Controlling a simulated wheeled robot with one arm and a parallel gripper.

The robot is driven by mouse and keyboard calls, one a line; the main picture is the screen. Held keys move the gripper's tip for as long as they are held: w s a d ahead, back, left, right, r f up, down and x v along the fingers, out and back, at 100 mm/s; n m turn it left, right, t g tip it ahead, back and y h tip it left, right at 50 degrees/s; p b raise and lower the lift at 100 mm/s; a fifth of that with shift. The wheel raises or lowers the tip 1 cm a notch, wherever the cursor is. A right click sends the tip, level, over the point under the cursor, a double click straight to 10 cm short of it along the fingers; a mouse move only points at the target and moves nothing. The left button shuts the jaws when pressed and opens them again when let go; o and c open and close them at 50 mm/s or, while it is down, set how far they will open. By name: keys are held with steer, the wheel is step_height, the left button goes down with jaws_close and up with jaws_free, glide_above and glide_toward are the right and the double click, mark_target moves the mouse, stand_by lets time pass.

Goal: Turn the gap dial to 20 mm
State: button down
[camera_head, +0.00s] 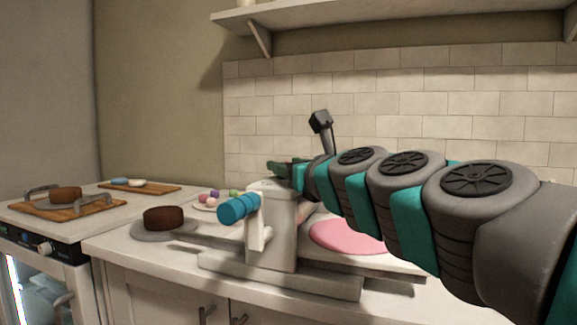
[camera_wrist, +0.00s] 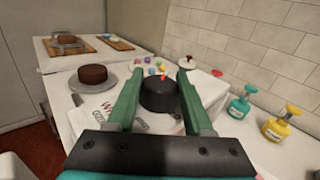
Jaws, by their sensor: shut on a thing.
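The gap dial (camera_wrist: 160,96) is a black round knob on top of a white machine (camera_wrist: 205,92). In the wrist view it sits between the two green fingers of my gripper (camera_wrist: 158,82), which is shut on it. A small orange-red mark shows at the knob's far edge. Printed markings lie on the white top around the knob, partly hidden by the fingers; I cannot read the set value. In the head view the machine (camera_head: 272,240) has a teal-ended handle, and my gripper (camera_head: 283,168) is above its top; the dial cannot be made out there.
A brown cake (camera_head: 164,217) stands on a grey round plate left of the machine. A pink disc (camera_head: 347,236) lies at its right. Boards and a small plate of coloured sweets (camera_head: 212,200) are further back. Green (camera_wrist: 240,102) and yellow (camera_wrist: 284,123) pump bottles stand near the tiled wall.

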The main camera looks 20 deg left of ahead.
steer(key=shift+c, duration=1.5)
jaws_free()
steer(key=shift+s+d, duration=0.1)
steer(key=shift+s, duration=0.05)
steer(key=v, duration=0.7)
steer(key=shift+s+d, duration=0.2)
